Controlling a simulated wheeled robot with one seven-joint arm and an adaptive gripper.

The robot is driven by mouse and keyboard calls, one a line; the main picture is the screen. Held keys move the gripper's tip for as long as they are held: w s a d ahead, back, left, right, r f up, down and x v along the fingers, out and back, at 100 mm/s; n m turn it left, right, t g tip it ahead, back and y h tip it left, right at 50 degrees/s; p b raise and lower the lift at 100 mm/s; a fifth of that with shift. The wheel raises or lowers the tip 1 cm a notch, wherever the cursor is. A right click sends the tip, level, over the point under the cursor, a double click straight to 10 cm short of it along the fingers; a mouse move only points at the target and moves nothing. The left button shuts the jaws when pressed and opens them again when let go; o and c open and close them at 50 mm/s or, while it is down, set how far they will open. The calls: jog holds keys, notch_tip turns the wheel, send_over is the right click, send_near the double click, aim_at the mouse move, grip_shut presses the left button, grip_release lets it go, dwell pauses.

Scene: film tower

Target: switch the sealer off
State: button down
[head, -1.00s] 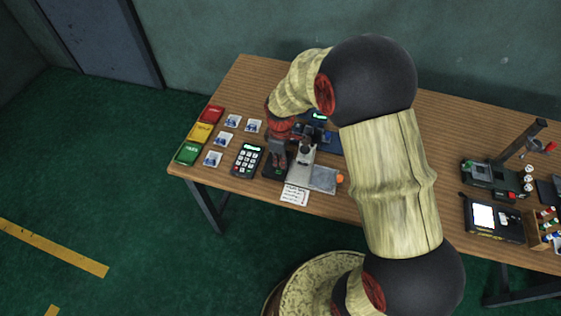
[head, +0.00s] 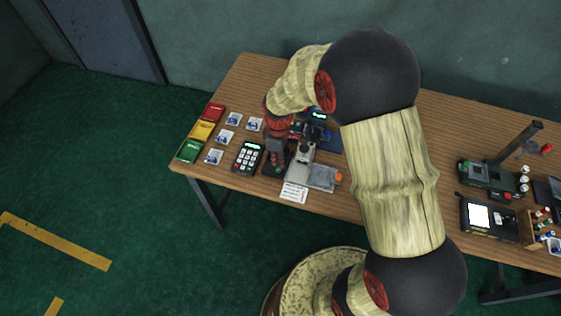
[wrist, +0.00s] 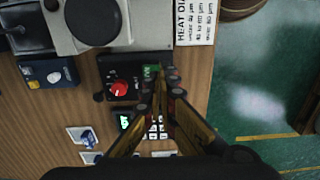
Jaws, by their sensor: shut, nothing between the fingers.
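The sealer (head: 321,178) is a grey machine at the table's front edge, with a black control box (wrist: 107,74) on its side. The box carries a red dial (wrist: 118,89) and a small green switch (wrist: 151,71). My gripper (head: 275,163) is over that box in the head view. In the wrist view my gripper (wrist: 163,85) is shut and empty, its tips right beside the green switch and partly covering it. I cannot tell whether they touch it, or which way the switch is set.
A keypad terminal (head: 247,157) stands just left of the box. A printed card (head: 294,193) marked for the heat dial lies in front of the sealer. Photo cards (head: 214,157) and coloured packs (head: 190,151) lie at left. Other devices (head: 489,221) stand at right.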

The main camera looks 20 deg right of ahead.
notch_tip(320, 180, up, 12)
jog(key=p, duration=0.3)
jog(key=shift+p, duration=0.35)
jog(key=w+p, duration=0.1)
jog(key=p, duration=0.4)
jog(key=shift+d+r, duration=0.25)
jog(key=shift+r, duration=0.1)
jog(key=shift+f+p, duration=0.1)
jog(key=shift+p, duration=0.25)
jog(key=shift+f, duration=0.15)
notch_tip(320, 180, down, 14)
jog(key=b, duration=0.2)
jog(key=shift+b, duration=0.3)
